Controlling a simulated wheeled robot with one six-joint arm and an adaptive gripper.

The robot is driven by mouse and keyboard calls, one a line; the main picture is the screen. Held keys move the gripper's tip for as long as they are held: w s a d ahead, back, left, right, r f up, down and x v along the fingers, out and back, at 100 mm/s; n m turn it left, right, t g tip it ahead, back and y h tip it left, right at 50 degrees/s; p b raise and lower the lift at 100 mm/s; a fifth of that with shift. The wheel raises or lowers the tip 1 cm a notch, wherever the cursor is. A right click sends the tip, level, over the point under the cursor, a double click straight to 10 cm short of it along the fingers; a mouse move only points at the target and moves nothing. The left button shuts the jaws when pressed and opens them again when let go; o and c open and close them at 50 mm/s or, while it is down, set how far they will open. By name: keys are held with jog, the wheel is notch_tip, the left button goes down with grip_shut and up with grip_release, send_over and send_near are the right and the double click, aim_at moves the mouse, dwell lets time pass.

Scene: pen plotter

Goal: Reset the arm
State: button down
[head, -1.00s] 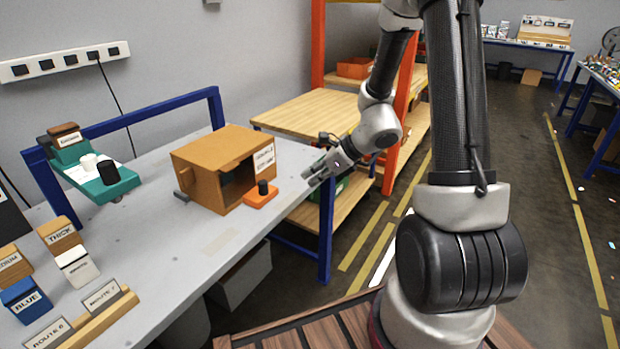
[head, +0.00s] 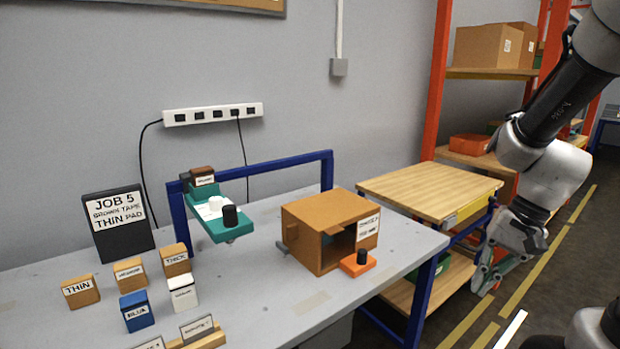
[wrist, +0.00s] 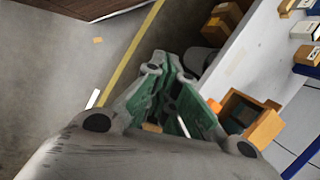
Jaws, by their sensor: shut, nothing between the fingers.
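My gripper (head: 486,277) hangs at the right of the head view, past the right end of the grey workbench, pointing down. It is shut and empty. In the wrist view my gripper (wrist: 168,66) shows its fingers together over the floor. The grey workbench (head: 255,303) holds a brown box (head: 305,246) with an open front. An orange block with a black knob (head: 357,264) sits at its front. A teal plotter carriage (head: 222,225) with a white and a black cylinder stands at the blue frame. My gripper is apart from all of these.
A black sign (head: 118,226) reads JOB 5, BROWN TAPE, THIN PAD. Labelled blocks, including a blue one (head: 136,312) and a white one (head: 183,293), stand at the bench's left. A wooden-topped cart (head: 430,190) and orange shelving (head: 437,90) stand behind my arm.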

jog(key=s+d+r+n+t+h, duration=0.1)
jog(key=s+r+n+t+h, duration=0.1)
jog(key=r, duration=0.4)
jog(key=s+d+r+n+t+h, duration=0.2)
jog(key=s+r+n, duration=0.2)
jog(key=r, duration=0.2)
jog(key=shift+s+d+r+n+t, duration=0.15)
jog(key=shift+d+r+n+t, duration=0.15)
jog(key=shift+r+n, duration=0.1)
